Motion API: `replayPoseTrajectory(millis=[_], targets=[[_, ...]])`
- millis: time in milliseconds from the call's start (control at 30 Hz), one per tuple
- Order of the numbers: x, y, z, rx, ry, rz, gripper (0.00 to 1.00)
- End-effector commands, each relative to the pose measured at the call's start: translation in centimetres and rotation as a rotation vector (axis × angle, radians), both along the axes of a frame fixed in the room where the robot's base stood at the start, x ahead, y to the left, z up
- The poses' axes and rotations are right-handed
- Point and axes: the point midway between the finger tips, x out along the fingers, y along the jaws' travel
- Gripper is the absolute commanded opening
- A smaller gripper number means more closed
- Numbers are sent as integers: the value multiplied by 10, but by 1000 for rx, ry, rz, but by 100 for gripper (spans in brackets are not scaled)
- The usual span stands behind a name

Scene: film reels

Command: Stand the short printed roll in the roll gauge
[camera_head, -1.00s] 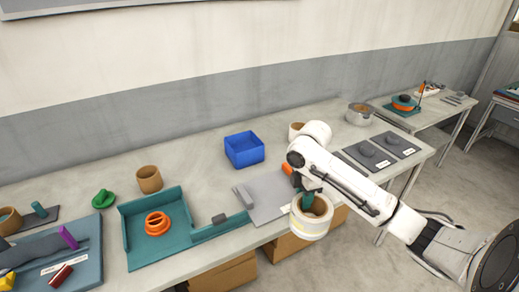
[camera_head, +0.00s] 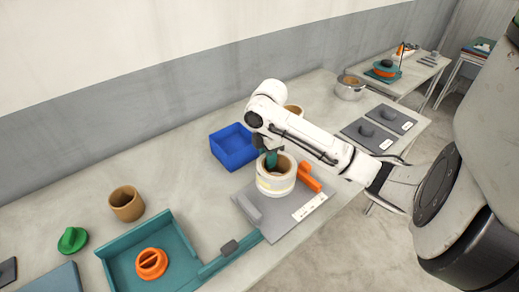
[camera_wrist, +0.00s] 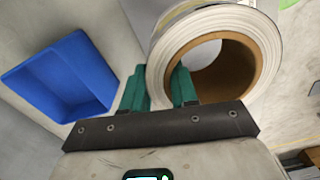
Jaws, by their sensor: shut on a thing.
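The short printed roll (camera_head: 275,187) is a white ring with a brown core and a pale yellow band, held upright. My gripper (camera_head: 270,160) is shut on its wall, with one green finger inside the core and one outside. The wrist view shows the roll (camera_wrist: 259,40) and the fingers (camera_wrist: 158,90) across its left wall. The roll gauge is a grey plate (camera_head: 280,222) with a grey block (camera_head: 247,208), an orange block (camera_head: 309,178) and a white label. The roll is over the plate between these blocks. Whether its underside touches the plate I cannot tell.
A blue bin (camera_head: 233,148) stands behind the gauge. A teal tray (camera_head: 190,235) with an orange ring (camera_head: 151,263) is to the left. A brown roll (camera_head: 126,203) and a green piece (camera_head: 73,240) stand on the bench.

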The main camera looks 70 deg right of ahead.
Motion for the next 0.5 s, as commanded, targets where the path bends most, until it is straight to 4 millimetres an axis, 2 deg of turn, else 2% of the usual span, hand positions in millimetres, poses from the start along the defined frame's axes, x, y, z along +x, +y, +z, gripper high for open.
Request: replayPoseTrajectory(millis=[267,500], targets=[[0,0,-15,-1,0,0,0],[0,0,-38,-1,1,0,0]])
